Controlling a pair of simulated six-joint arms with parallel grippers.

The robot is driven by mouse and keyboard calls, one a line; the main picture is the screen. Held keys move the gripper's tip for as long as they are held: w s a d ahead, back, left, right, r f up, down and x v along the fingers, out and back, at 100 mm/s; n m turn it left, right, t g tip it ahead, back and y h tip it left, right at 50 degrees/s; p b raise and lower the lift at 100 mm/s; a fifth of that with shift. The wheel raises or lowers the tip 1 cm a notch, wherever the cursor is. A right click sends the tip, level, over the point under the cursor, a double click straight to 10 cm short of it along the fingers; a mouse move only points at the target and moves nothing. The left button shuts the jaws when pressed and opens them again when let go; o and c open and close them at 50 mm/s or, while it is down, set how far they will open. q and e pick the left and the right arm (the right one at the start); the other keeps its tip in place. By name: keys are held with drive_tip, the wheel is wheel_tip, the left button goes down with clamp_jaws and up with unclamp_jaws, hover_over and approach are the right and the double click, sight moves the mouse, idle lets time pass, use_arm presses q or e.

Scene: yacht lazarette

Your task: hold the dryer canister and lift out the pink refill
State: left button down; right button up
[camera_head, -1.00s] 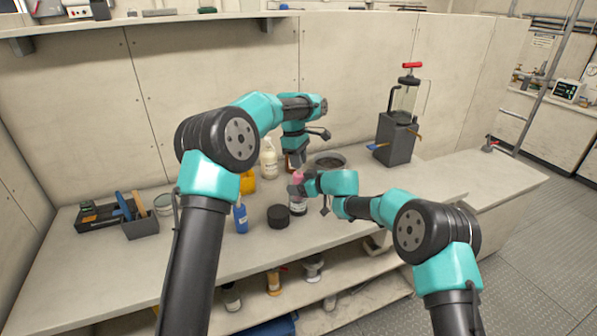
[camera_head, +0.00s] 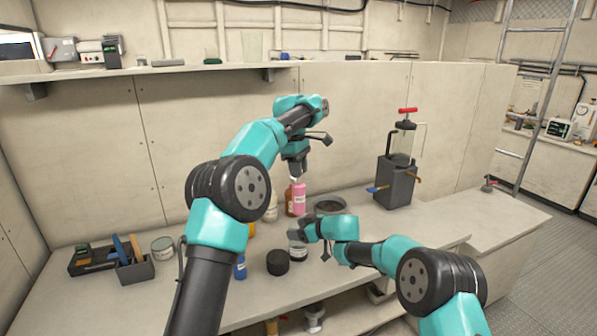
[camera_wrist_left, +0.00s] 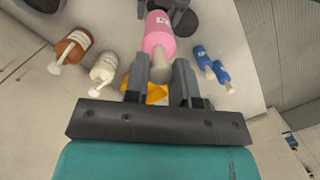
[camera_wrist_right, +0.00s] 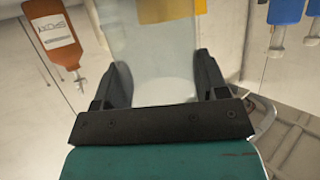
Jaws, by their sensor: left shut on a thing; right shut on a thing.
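The pink refill (camera_head: 298,196) hangs in the air from my left gripper (camera_head: 297,178), which is shut on its pale narrow end. It also shows in the left wrist view (camera_wrist_left: 158,32), between the left fingers (camera_wrist_left: 158,78). The dryer canister (camera_head: 298,252) stands upright on the bench below the refill, and they look apart. My right gripper (camera_head: 303,234) is shut around the canister. In the right wrist view the clear canister wall (camera_wrist_right: 165,65) sits between the right fingers (camera_wrist_right: 165,80); no pink shows inside.
A black round lid (camera_head: 278,262) lies left of the canister. A blue bottle (camera_head: 240,267), a cream pump bottle (camera_head: 271,211) and a brown bottle (camera_wrist_right: 56,35) stand close by.

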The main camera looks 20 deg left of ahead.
drive_tip(key=o, duration=1.2)
drive_tip(key=shift+c, duration=0.2)
drive_tip(key=shift+d, duration=0.15)
drive_tip(key=v, duration=1.1)
drive_tip(key=shift+d, duration=0.3)
drive_tip(key=shift+r, duration=0.15)
